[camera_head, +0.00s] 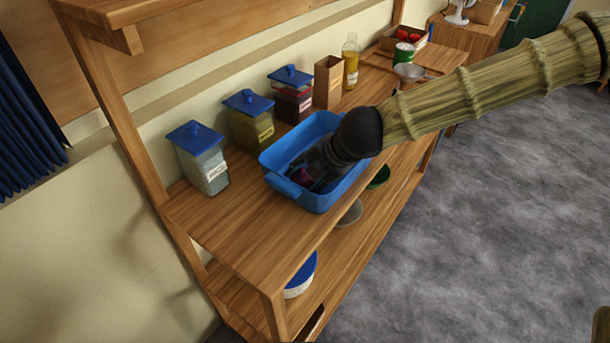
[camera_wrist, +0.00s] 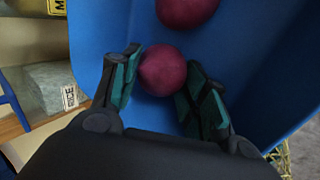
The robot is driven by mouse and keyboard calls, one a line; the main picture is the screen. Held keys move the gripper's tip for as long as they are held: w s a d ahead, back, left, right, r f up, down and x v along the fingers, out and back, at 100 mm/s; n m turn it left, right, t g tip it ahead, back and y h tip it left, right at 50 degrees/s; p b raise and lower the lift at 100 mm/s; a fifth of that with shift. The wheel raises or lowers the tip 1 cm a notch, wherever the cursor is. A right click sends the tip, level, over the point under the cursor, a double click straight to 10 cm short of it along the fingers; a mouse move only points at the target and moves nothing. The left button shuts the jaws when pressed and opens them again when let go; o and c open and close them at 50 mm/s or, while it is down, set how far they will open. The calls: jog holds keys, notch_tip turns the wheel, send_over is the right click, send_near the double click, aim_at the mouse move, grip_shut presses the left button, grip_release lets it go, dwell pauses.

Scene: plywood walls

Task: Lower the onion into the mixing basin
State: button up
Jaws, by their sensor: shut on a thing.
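The mixing basin (camera_head: 322,197) is a blue rectangular tub on the wooden shelf. Its blue floor and wall (camera_wrist: 240,55) fill much of the wrist view. My gripper (camera_head: 308,178) reaches down inside the basin. In the wrist view my gripper (camera_wrist: 160,88) has its two fingers on either side of a round dark red onion (camera_wrist: 162,71), shut on it. A second dark red round thing (camera_wrist: 187,10) lies in the basin beyond it, cut off by the top edge. I cannot tell whether the held onion touches the basin's floor.
Blue-lidded jars (camera_head: 202,160) stand left of and behind the basin. A brown box (camera_head: 328,82), an oil bottle (camera_head: 351,62) and a metal bowl (camera_head: 409,73) stand farther right. Bare shelf (camera_head: 235,222) lies in front of the basin's left end. Bowls sit on the lower shelf.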

jog(key=o, duration=1.1)
jog(key=shift+o, duration=0.2)
jog(key=v, duration=0.8)
jog(key=shift+r, duration=0.15)
